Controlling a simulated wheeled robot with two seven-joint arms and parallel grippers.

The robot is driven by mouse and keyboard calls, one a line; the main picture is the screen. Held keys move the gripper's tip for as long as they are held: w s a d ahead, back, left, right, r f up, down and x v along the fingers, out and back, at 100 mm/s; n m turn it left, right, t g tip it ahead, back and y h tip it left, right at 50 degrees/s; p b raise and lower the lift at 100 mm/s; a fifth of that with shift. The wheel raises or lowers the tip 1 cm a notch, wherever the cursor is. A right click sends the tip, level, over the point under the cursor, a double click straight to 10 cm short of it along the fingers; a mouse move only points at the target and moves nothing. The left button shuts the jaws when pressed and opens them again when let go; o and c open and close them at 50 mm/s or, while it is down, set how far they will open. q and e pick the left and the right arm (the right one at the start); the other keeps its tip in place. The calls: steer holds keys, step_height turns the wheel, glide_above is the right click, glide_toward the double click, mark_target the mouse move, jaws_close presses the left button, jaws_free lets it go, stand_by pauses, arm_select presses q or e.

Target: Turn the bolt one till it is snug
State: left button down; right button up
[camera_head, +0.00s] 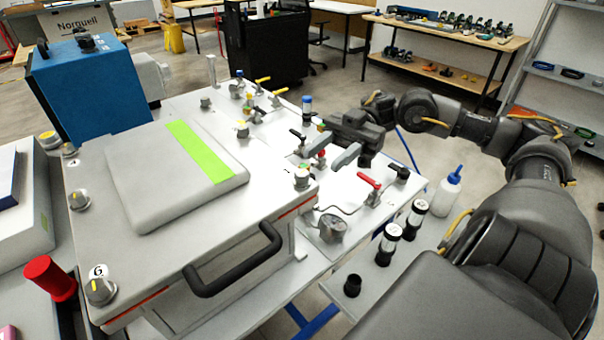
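A large pale machine with a raised grey lid (150,190) and a green stripe fills the left and middle. Round bolt heads or knobs sit around its top edge: one at the front left (101,291), one at the right corner (302,178), and several more along the left and back. The front left one has a marker like "G" or "6"; I cannot tell which is bolt one. My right gripper (321,157) reaches in from the right, beyond the right corner knob. Its fingers look apart, with a red-topped fitting between or behind them; contact is unclear. My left gripper is out of view.
A black bar handle (235,262) juts from the machine's front. Valves with red (368,181) and yellow levers stand on the panel behind and right. Black-capped jars (388,243) and a white squeeze bottle (447,190) stand near my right arm. A red cylinder (50,278) is at far left.

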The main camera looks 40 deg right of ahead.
mark_target(306, 171)
steer(key=a, duration=0.5)
steer(key=s+a, duration=0.1)
steer(key=a, duration=0.1)
steer(key=shift+s+a+p, duration=0.1)
steer(key=shift+a+p, duration=0.05)
steer(key=shift+p, duration=0.15)
jaws_close()
